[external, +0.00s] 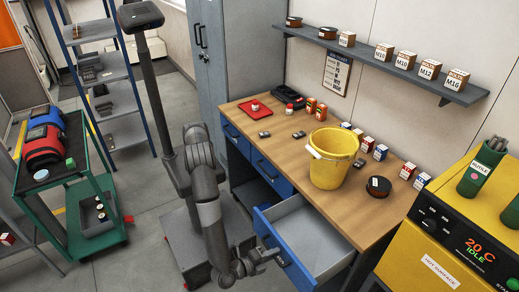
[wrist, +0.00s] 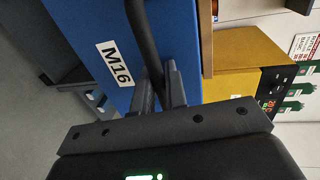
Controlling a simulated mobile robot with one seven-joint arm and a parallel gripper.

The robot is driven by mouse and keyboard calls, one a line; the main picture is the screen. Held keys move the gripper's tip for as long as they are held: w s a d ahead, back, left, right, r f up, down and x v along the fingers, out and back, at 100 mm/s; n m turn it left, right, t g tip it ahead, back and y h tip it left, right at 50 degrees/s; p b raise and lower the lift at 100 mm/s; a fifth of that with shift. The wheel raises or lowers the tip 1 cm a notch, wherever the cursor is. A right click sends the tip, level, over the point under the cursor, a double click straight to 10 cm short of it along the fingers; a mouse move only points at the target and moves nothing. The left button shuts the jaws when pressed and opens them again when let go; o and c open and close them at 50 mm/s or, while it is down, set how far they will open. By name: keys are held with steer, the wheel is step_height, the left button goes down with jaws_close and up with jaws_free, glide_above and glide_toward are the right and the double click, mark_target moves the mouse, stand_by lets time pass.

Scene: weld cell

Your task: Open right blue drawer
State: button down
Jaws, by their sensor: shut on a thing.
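The right blue drawer (external: 284,249) stands pulled out from under the workbench, and its grey inside shows as empty in the external view. In the wrist view its blue front (wrist: 88,22) fills the upper middle, with a white M16 label (wrist: 115,63). A dark bar handle (wrist: 143,35) runs across that front. My gripper (external: 274,254) is at the drawer front in the external view. In the wrist view the two fingers of my gripper (wrist: 160,88) are shut on the handle, one on each side.
A yellow bucket (external: 333,172) stands on the wooden bench top (external: 258,142) above. Two other blue drawers (external: 271,173) to the left are shut. A yellow machine (external: 440,245) stands at the right.

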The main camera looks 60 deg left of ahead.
steer(key=f+v, duration=0.2)
steer(key=v, duration=0.8)
steer(key=shift+s, duration=0.3)
steer(key=shift+f, duration=0.1)
steer(key=c, duration=1.8)
jaws_free()
steer(key=v, duration=1)
steer(key=shift+s, duration=0.4)
